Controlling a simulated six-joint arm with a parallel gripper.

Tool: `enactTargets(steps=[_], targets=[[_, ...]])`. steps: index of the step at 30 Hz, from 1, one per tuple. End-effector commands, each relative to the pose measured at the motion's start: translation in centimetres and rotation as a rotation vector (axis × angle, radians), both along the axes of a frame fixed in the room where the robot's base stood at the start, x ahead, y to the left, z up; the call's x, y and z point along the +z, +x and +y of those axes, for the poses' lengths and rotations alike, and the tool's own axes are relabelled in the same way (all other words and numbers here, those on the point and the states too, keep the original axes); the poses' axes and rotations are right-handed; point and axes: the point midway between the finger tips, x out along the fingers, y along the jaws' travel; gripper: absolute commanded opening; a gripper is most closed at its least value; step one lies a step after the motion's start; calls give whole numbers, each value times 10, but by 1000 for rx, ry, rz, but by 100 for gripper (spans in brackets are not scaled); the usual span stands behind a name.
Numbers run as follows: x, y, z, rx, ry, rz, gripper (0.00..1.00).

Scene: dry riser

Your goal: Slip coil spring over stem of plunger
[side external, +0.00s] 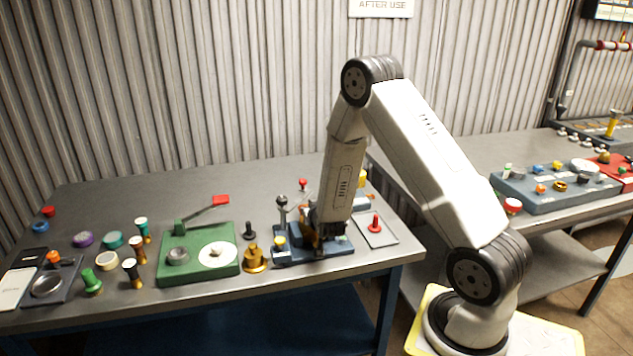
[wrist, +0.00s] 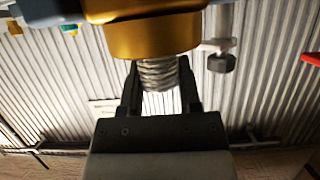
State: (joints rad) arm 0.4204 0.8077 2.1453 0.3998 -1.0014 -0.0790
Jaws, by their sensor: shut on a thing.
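My gripper (wrist: 160,85) is shut on a coil spring (wrist: 158,74), a pale metal coil between the two dark fingers in the wrist view. The spring's far end meets the edge of a gold, round body (wrist: 155,38) in that view; whether it touches or is only overlapped, I cannot tell. No stem shows inside the coil, and I cannot tell whether the gold body belongs to the plunger. In the side view my gripper (side external: 322,228) is low over a blue-grey fixture (side external: 340,249); the spring is hidden there.
A post with a dark knob (side external: 281,200) stands left of my gripper. A brass stepped piece (side external: 255,260) and a green lever base (side external: 190,275) are further left. A tray (side external: 388,236) with a red-knobbed piece (side external: 375,224) lies right. The bench's back left is clear.

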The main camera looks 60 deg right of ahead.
Motion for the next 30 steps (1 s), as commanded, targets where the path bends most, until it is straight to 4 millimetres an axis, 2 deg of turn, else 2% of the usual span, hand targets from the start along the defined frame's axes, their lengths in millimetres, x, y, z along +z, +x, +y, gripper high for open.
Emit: enactTargets(steps=[4,17,18,21,30], targets=[[-8,0,0,0,-1,-1,0],[-11,0,0,0,0,0,0],[-11,0,0,0,0,0,53],[-11,0,0,0,0,0,79],[-10,0,0,0,-1,-1,79]])
